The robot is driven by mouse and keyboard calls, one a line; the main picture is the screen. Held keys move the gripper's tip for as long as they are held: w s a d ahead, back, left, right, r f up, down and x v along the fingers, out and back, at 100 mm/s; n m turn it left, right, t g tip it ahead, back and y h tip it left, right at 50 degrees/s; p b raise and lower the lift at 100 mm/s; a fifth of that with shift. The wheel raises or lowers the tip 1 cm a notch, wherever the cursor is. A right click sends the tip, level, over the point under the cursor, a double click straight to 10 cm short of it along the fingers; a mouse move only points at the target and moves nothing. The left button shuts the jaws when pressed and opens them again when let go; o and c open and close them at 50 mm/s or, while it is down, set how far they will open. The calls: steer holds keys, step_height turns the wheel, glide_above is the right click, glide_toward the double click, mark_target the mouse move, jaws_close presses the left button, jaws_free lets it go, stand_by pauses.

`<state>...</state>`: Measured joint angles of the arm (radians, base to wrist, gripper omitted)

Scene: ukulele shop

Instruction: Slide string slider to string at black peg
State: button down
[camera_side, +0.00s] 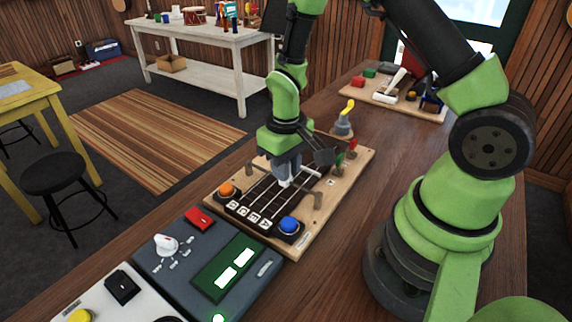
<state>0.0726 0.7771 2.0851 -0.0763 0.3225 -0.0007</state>
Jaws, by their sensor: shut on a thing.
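A wooden board (333,206) on the bench carries a black panel with several pale strings (250,190) running along it. My gripper (285,182) points down over the middle of the strings and is shut on a small pale piece, which seems to be the string slider; the fingers hide most of it. At the board's far right end stand pegs: a red peg (352,145), a green peg (340,160) and a dark peg (325,157) close to the gripper. I cannot tell which string the slider is on.
An orange button (227,189) and a blue button (289,225) sit at the panel's near corners. A grey control box (185,275) lies in front. A yellow-handled fixture (345,116) and a tool board (385,97) stand behind. Bare bench lies right of the board.

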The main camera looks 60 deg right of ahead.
steer(key=shift+w, duration=1.3)
steer(key=c, duration=1)
jaws_free()
step_height(320, 180, up, 10)
